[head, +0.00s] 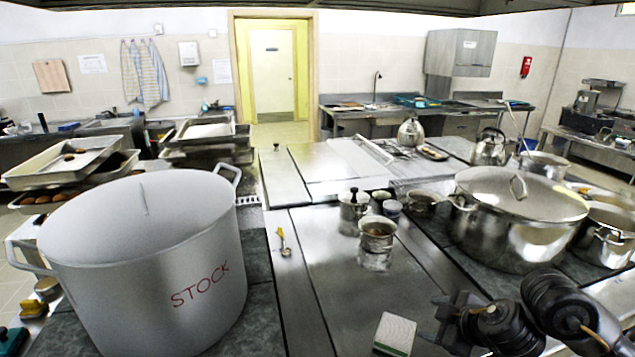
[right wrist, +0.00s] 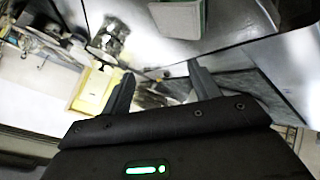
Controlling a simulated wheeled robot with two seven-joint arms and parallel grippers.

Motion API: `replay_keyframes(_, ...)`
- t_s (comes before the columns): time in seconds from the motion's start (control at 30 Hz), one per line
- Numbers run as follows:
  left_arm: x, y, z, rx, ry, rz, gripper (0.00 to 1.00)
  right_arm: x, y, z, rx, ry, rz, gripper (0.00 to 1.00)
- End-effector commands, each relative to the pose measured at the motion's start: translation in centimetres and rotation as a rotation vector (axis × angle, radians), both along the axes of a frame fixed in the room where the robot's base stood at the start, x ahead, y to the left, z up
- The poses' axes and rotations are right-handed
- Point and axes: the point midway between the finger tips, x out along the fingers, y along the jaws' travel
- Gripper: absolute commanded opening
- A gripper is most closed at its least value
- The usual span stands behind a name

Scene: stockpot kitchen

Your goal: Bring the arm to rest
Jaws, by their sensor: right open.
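My right gripper (head: 438,318) is at the lower right of the head view, above the steel counter and just right of a white block with a green edge (head: 395,334). In the right wrist view the two fingers of the right gripper (right wrist: 160,74) stand apart with nothing between them. A pale block with a green edge, which looks like the same one, shows at the top of that view (right wrist: 177,17), beyond the fingertips. My left gripper is in neither view.
A large pot marked STOCK (head: 150,265) stands at the left. A lidded steel pot (head: 515,225) stands at the right, behind my right arm. Small steel containers (head: 377,235) and a yellow-handled utensil (head: 283,242) are on the middle counter. Its front part is mostly clear.

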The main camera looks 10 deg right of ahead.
Motion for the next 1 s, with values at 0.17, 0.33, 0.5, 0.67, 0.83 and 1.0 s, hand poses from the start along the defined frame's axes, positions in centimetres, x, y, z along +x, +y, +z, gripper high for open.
replay_keyframes(0.17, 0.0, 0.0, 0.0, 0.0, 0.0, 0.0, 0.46, -1.5, 5.9, -2.6, 0.116, -0.048, 0.033, 0.61)
replay_keyframes(0.33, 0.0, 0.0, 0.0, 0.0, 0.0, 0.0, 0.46, -4.0, 9.8, -4.9, 0.233, -0.074, -0.06, 0.61)
replay_keyframes(0.5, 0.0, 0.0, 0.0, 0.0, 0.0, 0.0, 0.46, -8.0, 10.0, -8.2, 0.289, 0.002, -0.258, 0.61)
replay_keyframes(0.67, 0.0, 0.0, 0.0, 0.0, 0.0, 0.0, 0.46, -13.4, 8.4, -12.1, 0.293, 0.162, -0.458, 0.61)
replay_keyframes(0.83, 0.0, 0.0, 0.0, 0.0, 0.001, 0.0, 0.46, -19.6, 6.9, -15.4, 0.28, 0.349, -0.613, 0.61)
replay_keyframes(1.0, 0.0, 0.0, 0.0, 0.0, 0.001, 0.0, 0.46, -25.4, 6.1, -17.6, 0.271, 0.52, -0.721, 0.61)
